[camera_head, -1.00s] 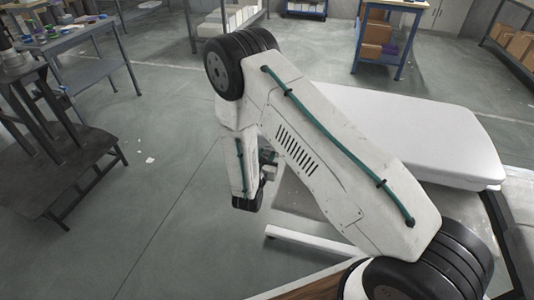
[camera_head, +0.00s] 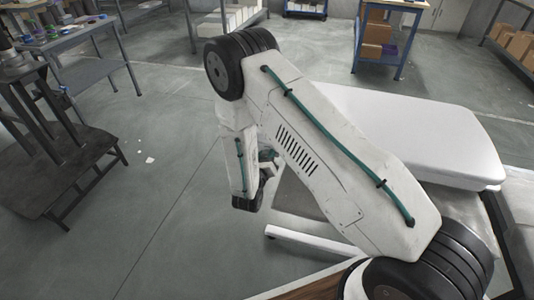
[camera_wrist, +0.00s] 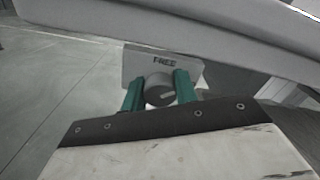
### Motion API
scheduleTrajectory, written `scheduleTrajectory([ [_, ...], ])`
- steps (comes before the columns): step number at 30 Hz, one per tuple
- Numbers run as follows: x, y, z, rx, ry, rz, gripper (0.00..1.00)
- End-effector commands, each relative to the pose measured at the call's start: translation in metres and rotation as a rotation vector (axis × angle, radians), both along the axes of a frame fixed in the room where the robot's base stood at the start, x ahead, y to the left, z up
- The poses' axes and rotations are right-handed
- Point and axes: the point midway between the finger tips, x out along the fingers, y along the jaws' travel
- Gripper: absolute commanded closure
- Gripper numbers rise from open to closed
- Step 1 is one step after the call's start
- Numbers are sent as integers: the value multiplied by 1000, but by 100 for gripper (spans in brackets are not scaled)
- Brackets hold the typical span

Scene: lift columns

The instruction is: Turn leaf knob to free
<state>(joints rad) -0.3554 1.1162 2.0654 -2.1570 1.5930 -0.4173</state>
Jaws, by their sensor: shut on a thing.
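The leaf knob (camera_wrist: 159,88) is a grey round knob with a pale pointer line on its face. It sits in front of a light plate (camera_wrist: 133,64) marked "FREE" at the top, under the edge of a white padded top. My gripper (camera_wrist: 160,92) has its two green fingers on either side of the knob, shut on it. The pale line slants toward the right of the plate. In the head view my arm hides the knob and most of my gripper.
The white padded top (camera_head: 410,135) extends to the right, with a white foot bar (camera_head: 310,243) on the floor below. A dark bench (camera_head: 60,175) stands at the left. Open grey floor (camera_head: 165,210) lies between them.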

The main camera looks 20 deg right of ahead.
Motion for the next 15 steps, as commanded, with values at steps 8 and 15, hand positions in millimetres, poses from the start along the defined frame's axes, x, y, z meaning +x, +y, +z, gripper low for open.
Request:
scheduleTrajectory([
  [8, 0, 1, 0, -213, 155, 2, 94],
  [15, 0, 1, 0, -396, 288, 2, 94],
])
